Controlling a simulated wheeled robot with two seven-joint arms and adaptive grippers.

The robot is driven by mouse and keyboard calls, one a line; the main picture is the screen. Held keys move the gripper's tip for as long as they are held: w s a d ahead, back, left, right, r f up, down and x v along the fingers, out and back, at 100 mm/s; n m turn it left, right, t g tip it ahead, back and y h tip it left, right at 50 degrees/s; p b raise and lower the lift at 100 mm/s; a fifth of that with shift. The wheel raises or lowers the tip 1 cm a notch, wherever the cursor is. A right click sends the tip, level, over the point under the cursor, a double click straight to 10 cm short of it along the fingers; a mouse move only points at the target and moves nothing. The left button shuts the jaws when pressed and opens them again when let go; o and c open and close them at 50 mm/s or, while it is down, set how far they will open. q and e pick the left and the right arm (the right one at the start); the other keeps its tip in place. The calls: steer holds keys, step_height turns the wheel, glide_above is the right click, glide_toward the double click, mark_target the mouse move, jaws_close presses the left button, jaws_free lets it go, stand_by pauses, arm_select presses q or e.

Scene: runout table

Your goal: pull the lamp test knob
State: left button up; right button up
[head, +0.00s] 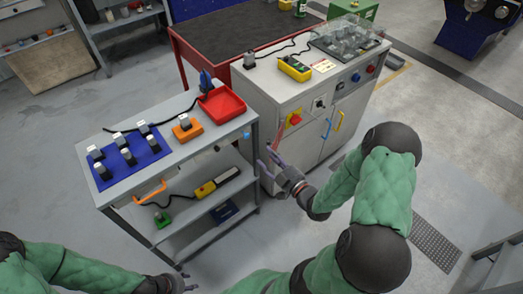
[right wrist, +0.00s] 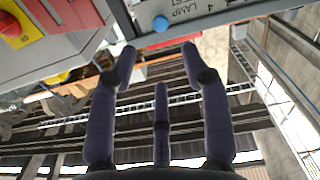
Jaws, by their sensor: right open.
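The lamp test knob is a small round blue knob (right wrist: 160,24) beside a "LAMP TEST" label on a grey rail at the top of the right wrist view. In the head view it appears as a blue dot (head: 246,135) on the right end of the grey cart. My right gripper (head: 268,160) is open and empty, to the right of the cart end and slightly below the knob. In the right wrist view its fingers (right wrist: 160,62) are spread and point towards the rail, apart from the knob. My left gripper (head: 184,281) is partly visible at the bottom edge; its opening is unclear.
The cart (head: 197,141) carries a red tray (head: 221,104), a blue mat with several pieces and an orange block. A grey cabinet (head: 262,97) with a red-and-yellow switch (head: 294,119) stands close to the right gripper. Open floor lies in front.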

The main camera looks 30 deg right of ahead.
steer(key=shift+s, duration=0.95)
steer(key=w+a+f+m+g+y+p, duration=0.1)
steer(key=a+f+m+g, duration=0.1)
steer(key=a+f+g, duration=0.4)
steer(key=w+a+f+m+g, duration=0.15)
steer(key=a+f, duration=0.25)
steer(key=f, duration=0.5)
steer(key=s+a+f+m+g, duration=0.1)
steer(key=s+a+f+g, duration=0.3)
steer(key=s+a, duration=0.3)
steer(key=s+a+f+m+g+y+p, duration=0.1)
steer(key=s+a+f+g, duration=0.3)
steer(key=s+a+g, duration=0.2)
steer(key=shift+s+a+m, duration=0.35)
steer(key=shift+s+a, duration=0.05)
steer(key=shift+s, duration=0.05)
